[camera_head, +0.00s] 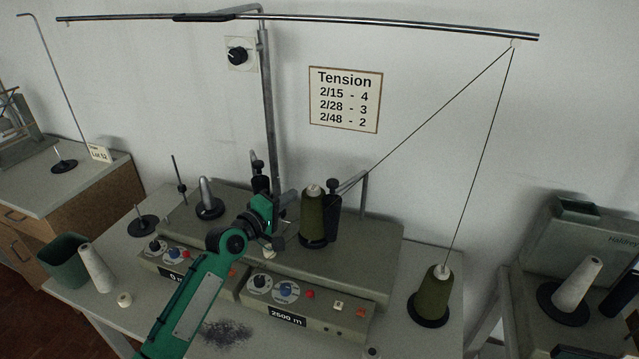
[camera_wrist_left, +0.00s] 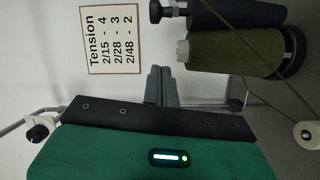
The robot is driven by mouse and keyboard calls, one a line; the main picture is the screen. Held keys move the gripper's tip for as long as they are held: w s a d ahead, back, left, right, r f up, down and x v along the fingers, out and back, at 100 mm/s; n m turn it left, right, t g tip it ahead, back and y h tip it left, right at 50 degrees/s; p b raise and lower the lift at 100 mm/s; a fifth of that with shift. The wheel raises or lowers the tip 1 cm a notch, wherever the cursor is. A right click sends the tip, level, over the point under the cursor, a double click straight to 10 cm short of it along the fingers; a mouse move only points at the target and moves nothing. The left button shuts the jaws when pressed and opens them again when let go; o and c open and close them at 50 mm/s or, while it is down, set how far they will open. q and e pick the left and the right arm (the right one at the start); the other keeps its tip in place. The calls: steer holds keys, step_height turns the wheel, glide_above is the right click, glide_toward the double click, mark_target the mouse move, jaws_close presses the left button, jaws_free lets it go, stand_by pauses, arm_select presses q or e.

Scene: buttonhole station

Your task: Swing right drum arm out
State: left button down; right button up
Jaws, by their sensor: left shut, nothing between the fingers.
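The right winding head carries an olive yarn cone (camera_head: 313,218), with a black drum (camera_head: 333,197) beside it on the right. The cone (camera_wrist_left: 232,54) and the black drum (camera_wrist_left: 238,14) also show in the left wrist view. My left gripper (camera_head: 290,197) is just left of the cone, near its top, apart from it. In the left wrist view its fingers (camera_wrist_left: 160,75) are together and empty. I cannot clearly make out the right drum arm itself; my left arm covers part of the left winding head. My right gripper is not in view.
A vertical pole (camera_head: 268,110) rises behind my gripper. Yarn runs from the right head up to the overhead bar (camera_head: 440,30) and down to an olive supply cone (camera_head: 434,296). Control panels (camera_head: 310,300) are in front. A green bin (camera_head: 64,262) and white cone (camera_head: 96,268) stand left.

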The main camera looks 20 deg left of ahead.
arm_select(q)
steer(key=shift+n, duration=0.4)
steer(key=x, duration=0.3)
steer(key=r+p+x, duration=0.1)
steer(key=x, duration=0.3)
steer(key=a+r+p+x, duration=0.1)
steer(key=x, duration=0.3)
steer(key=shift+w, duration=0.1)
steer(key=shift+s+d+f+p, duration=0.25)
steer(key=shift+s+d+p, duration=0.9)
steer(key=shift+p, duration=0.1)
steer(key=shift+s+d, duration=0.15)
steer(key=shift+s, duration=0.1)
steer(key=shift+d+f, duration=0.15)
steer(key=shift+f, duration=0.1)
steer(key=shift+s, duration=0.1)
